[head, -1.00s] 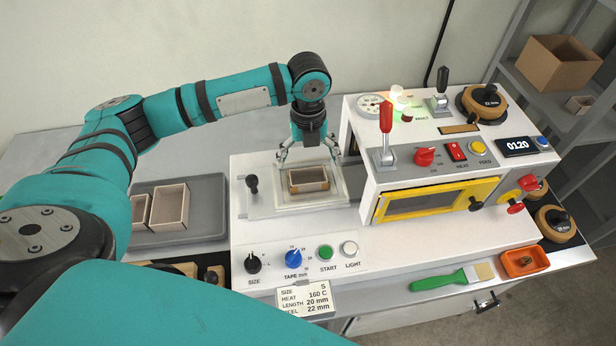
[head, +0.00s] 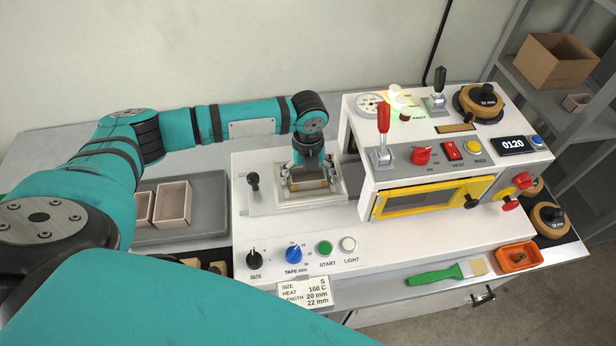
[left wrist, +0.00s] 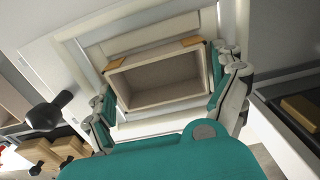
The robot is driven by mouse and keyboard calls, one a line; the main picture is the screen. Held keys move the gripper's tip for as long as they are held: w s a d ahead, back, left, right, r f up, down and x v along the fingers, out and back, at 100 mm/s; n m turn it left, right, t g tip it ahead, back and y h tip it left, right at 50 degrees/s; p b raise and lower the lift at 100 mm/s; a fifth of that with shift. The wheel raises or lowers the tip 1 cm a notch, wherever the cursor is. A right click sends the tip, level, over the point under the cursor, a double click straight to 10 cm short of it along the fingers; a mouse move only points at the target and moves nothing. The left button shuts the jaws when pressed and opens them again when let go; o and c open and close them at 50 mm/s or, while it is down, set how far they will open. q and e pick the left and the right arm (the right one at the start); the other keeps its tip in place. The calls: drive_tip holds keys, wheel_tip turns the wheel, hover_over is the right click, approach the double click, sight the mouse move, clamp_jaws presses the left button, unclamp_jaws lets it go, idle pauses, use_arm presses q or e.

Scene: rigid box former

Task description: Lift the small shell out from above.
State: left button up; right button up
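The small shell (head: 311,185), an open-topped box with pale inside walls and tan patches at corners, sits in the white frame (head: 268,196) on the machine's deck. It also shows in the left wrist view (left wrist: 160,80), where its empty inside is visible. My left gripper (head: 311,181) points down right over the shell, one finger on each side. In the left wrist view the fingers (left wrist: 165,95) are spread about as wide as the shell; I see no clear grip on it. My arm hides part of the shell's far side. My right gripper is not in view.
The machine housing (head: 440,150) with a yellow-framed window (head: 430,198) and a red lever (head: 384,130) stands close right of the frame. A black knob (head: 253,180) stands at its left. A grey tray (head: 208,215) holds two other shells further left.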

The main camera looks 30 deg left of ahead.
use_arm(q)
drive_tip(key=c, duration=0.5)
drive_tip(key=shift+r, duration=0.1)
drive_tip(key=shift+c, duration=0.2)
